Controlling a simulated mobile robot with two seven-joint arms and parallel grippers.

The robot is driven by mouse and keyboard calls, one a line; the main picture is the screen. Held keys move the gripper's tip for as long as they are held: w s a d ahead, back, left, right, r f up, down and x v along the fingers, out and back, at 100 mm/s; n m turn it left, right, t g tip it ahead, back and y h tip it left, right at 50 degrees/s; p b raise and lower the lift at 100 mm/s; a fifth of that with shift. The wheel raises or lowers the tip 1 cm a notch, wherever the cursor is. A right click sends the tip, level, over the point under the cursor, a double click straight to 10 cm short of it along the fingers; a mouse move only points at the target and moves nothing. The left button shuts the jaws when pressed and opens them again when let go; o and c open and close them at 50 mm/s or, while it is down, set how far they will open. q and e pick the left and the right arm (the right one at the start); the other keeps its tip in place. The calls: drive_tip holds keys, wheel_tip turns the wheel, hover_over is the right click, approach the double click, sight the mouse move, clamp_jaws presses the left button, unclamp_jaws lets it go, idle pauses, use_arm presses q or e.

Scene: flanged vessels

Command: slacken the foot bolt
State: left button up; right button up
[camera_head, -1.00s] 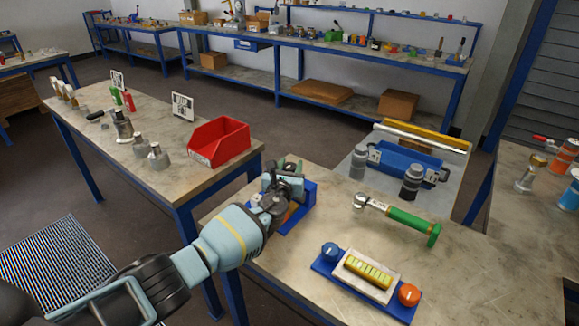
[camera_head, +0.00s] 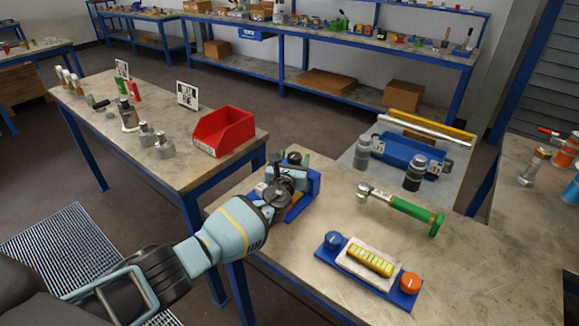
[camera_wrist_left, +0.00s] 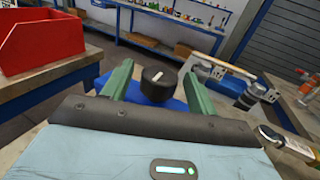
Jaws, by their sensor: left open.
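My left gripper (camera_head: 291,172) is over a blue fixture (camera_head: 308,190) at the table's left corner. In the left wrist view its two green fingers (camera_wrist_left: 158,80) are spread apart. A black round knob with a white mark (camera_wrist_left: 158,85) shows between and beyond them, and I see no contact. The knob also shows in the head view (camera_head: 294,158). The gripper and wrist hide much of the fixture, and I cannot tell which part is the foot bolt. A green-handled wrench (camera_head: 402,207) lies on the table to the right. My right gripper is out of view.
A blue panel (camera_head: 332,258) with a blue knob, an orange knob and a yellow-green block stands at the table's front. A red bin (camera_head: 224,131) and metal vessels are on the left table. A blue tray (camera_head: 408,157) with grey cylinders stands behind. Bare tabletop (camera_head: 465,265) lies right.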

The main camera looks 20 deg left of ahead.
sight(293, 159)
use_arm(q)
drive_tip(key=shift+s+r, duration=0.55)
drive_tip(key=shift+s, duration=0.1)
drive_tip(key=s, duration=0.3)
drive_tip(key=shift+d+f+p, duration=0.1)
drive_tip(key=shift+f+p, duration=0.2)
drive_tip(key=shift+f, duration=0.05)
drive_tip(key=shift+s, duration=0.35)
drive_tip(key=shift+s+d, duration=0.1)
drive_tip(key=shift+s, duration=0.65)
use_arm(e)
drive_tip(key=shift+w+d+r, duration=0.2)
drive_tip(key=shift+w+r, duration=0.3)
